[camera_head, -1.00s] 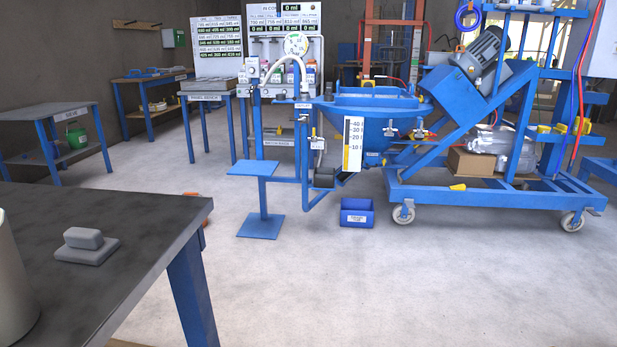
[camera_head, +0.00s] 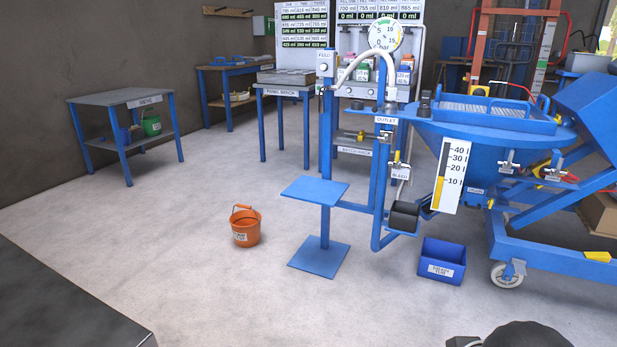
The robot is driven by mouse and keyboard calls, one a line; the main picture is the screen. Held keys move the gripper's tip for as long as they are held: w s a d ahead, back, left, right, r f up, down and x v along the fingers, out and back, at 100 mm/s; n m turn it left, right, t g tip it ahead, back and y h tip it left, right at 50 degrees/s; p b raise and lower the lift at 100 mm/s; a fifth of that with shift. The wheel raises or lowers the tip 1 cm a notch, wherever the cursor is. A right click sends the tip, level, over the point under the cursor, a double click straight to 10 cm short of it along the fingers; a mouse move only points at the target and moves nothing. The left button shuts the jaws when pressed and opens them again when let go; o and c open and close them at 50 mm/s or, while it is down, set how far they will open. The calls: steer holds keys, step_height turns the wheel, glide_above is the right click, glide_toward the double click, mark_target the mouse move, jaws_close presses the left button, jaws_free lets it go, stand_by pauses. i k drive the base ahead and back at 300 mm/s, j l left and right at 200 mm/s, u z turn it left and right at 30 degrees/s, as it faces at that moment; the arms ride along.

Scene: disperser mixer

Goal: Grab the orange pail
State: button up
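The orange pail (camera_head: 246,232) stands upright on the bare concrete floor, left of the blue stand's foot plate. Its handle is raised above the rim, and a white label with dark print is on its front. I see no gripper fingers in this view. A dark rounded shape with a grey piece beside it is at the bottom right edge, cut off by the frame; I cannot tell what it is.
A blue stand with a small shelf (camera_head: 315,191) and foot plate (camera_head: 319,257) is right of the pail. A blue bin (camera_head: 442,261) is further right, before the mixer hopper (camera_head: 479,142). A dark tabletop (camera_head: 65,305) fills the bottom left. Floor in front of the pail is clear.

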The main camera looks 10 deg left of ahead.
mark_target(246, 223)
steer(key=i+j+u, duration=0.15)
steer(key=i+u, duration=0.7)
steer(key=i, duration=0.15)
steer(key=i+j+z, duration=0.1)
steer(key=i+j, duration=0.25)
steer(key=i, duration=0.3)
steer(key=i+j+z, duration=0.1)
steer(key=i+j, duration=0.3)
steer(key=i, duration=0.25)
steer(key=i+j, duration=0.5)
steer(key=i, duration=0.15)
steer(key=i+j+z, duration=0.15)
steer(key=i+j, duration=0.3)
steer(key=i, duration=0.15)
